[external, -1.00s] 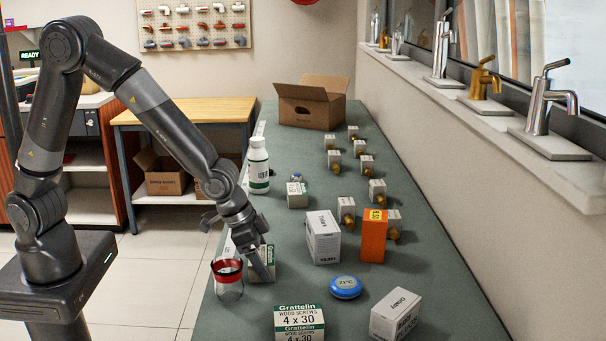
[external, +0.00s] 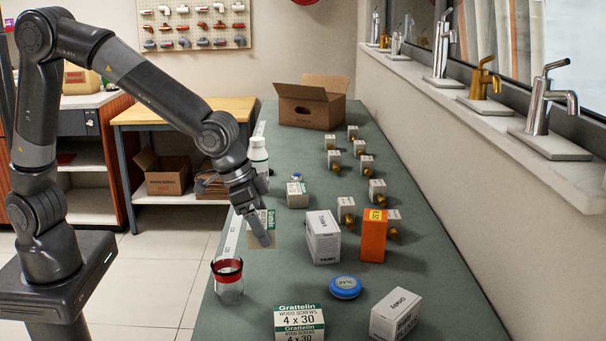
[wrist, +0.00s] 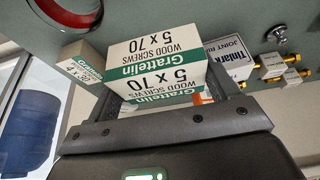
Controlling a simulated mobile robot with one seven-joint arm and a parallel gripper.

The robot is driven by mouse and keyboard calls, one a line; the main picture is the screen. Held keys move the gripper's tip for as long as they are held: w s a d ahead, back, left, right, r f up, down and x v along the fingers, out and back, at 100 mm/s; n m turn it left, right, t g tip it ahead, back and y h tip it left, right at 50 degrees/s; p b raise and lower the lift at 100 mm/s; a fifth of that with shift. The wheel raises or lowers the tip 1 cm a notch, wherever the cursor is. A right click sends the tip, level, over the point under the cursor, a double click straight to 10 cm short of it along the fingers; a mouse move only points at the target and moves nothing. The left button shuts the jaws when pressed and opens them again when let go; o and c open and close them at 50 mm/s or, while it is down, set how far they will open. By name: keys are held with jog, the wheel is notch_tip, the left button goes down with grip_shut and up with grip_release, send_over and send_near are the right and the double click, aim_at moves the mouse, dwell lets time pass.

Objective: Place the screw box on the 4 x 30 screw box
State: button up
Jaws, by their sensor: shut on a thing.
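My gripper (external: 260,232) is shut on a white and green Grattelin screw box (external: 266,217), held above the left side of the counter. In the wrist view, my gripper (wrist: 166,98) has a finger on each side of this screw box (wrist: 158,55), which reads 5 x 70. The 4 x 30 screw box (external: 299,319) stands on the counter at the front, nearer the camera and right of my gripper. It also shows at the left in the wrist view (wrist: 82,64). Its top is bare.
A glass jar with a red rim (external: 228,278) stands left of the 4 x 30 box. A blue disc (external: 346,287), a white box (external: 397,314), a tall white box (external: 323,238) and an orange box (external: 373,236) stand right. A white bottle (external: 258,158) stands behind my gripper.

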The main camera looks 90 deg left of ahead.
jog(key=s+d+r, duration=0.1)
jog(key=d+r, duration=0.1)
jog(key=d, duration=1)
jog(key=d+r, duration=0.3)
jog(key=d, duration=0.9)
send_over(307, 314)
jog(key=s, duration=0.2)
jog(key=shift+m, duration=0.3)
jog(key=f, duration=0.7)
jog(key=shift+w, duration=0.25)
jog(key=shift+f, duration=1.95)
jog(key=shift+f, duration=0.1)
jog(key=o, duration=1.3)
jog(key=shift+f, duration=0.1)
jog(key=shift+c, duration=0.2)
